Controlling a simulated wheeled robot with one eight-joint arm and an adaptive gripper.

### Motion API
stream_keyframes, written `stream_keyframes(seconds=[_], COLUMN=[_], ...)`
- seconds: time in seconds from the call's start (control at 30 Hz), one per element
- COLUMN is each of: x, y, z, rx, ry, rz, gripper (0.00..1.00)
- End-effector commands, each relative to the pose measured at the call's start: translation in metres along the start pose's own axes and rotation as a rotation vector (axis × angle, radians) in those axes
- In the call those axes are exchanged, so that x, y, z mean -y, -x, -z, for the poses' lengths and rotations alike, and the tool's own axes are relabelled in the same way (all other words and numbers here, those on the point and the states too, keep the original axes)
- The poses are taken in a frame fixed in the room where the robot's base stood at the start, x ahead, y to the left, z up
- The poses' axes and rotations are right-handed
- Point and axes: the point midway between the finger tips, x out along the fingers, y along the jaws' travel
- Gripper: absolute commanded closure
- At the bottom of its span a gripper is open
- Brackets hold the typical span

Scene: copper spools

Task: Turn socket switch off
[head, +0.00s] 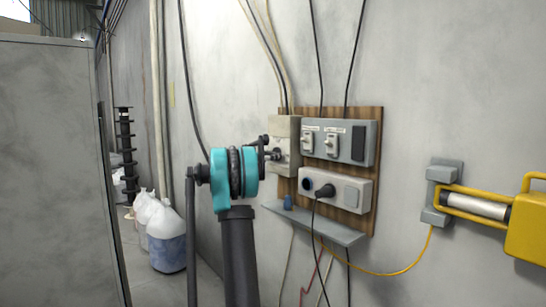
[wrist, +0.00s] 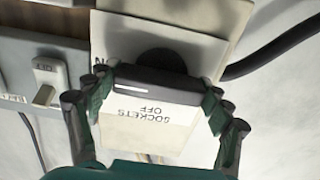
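The socket switch is a pale box (head: 287,130) at the left edge of a wooden board on the wall. A dark bar-shaped handle (wrist: 155,85) crosses in front of a round black knob (wrist: 165,60). My gripper (head: 270,150) is at the front of the box in the head view. In the wrist view my gripper (wrist: 160,88) has its green-padded fingers spread, one at each end of the handle. Whether they press on the handle is unclear.
A grey panel (head: 366,128) with two white switches is right of the box. Below it, a socket unit (head: 357,190) holds a black plug. A narrow grey shelf (head: 330,227) juts out underneath. Cables run along the wall. A tall grey cabinet (head: 55,170) stands at left.

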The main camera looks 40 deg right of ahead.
Motion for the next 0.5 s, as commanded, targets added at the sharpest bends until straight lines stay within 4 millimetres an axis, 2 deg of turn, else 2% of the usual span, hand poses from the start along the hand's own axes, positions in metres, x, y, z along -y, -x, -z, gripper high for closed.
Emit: stream_keyframes(seconds=[0.03,0.1,0.5], x=[-0.0002,-0.0002,-0.0003], y=[0.0,0.0,0.0001], z=[0.0,0.0,0.0], rx=[0.0,0.0,0.0], ry=[0.0,0.0,0.078], rz=[-0.001,-0.001,-0.001], gripper=[0.41,0.5,0.5])
